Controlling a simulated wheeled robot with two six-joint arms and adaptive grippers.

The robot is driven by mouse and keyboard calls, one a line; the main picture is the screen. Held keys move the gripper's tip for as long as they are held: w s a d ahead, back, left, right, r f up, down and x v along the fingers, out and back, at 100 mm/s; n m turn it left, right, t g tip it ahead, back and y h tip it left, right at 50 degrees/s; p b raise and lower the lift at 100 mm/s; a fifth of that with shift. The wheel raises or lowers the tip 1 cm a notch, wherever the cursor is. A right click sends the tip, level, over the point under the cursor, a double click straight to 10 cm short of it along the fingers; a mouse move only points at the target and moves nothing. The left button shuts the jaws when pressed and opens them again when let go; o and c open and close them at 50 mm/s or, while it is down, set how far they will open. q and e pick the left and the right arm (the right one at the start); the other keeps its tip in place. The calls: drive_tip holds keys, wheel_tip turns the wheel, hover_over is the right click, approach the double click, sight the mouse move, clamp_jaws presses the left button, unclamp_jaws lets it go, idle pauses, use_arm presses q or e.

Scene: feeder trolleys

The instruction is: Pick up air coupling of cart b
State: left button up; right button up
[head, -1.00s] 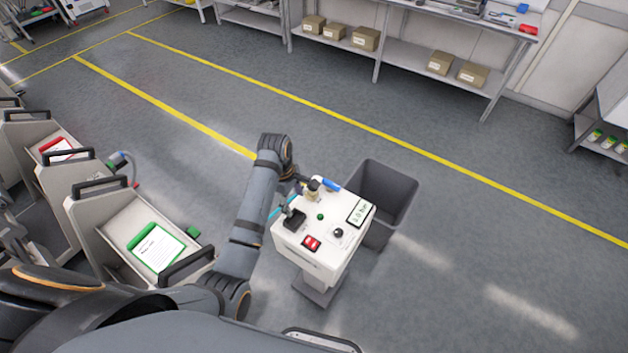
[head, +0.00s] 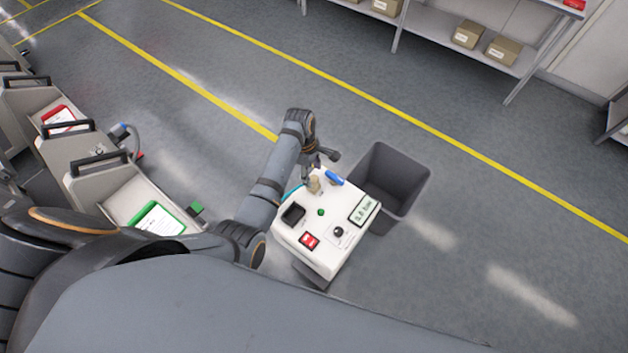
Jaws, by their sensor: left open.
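A white control pedestal (head: 318,262) stands right of my left arm, with a brass fitting (head: 314,185) and a blue part (head: 334,178) at its far edge. My left gripper (head: 321,163) is open, just above and behind the brass fitting; I cannot tell whether they touch. A blue-grey coupling with a grey hose (head: 122,130) shows beside the carts at left. A green block (head: 196,209) sits at the side of the nearest cart (head: 110,200). Cart letters are not readable, so I cannot tell which coupling is cart b's. My right gripper is out of view.
A grey bin (head: 402,165) stands right behind the pedestal. Several carts with black handles line the left, carrying a red-framed card (head: 60,118) and a green-framed card (head: 158,220). Shelving with boxes (head: 467,35) stands at the back. The floor at right is clear.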

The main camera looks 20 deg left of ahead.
sight(313, 179)
use_arm(q)
wheel_tip(313, 179, down, 4)
drive_tip(key=shift+s+d+f+p, duration=0.1)
drive_tip(key=shift+d+f+p, duration=0.05)
drive_tip(key=shift+p, duration=0.3)
drive_tip(key=shift+f, duration=0.3)
drive_tip(key=shift+r, duration=0.1)
clamp_jaws()
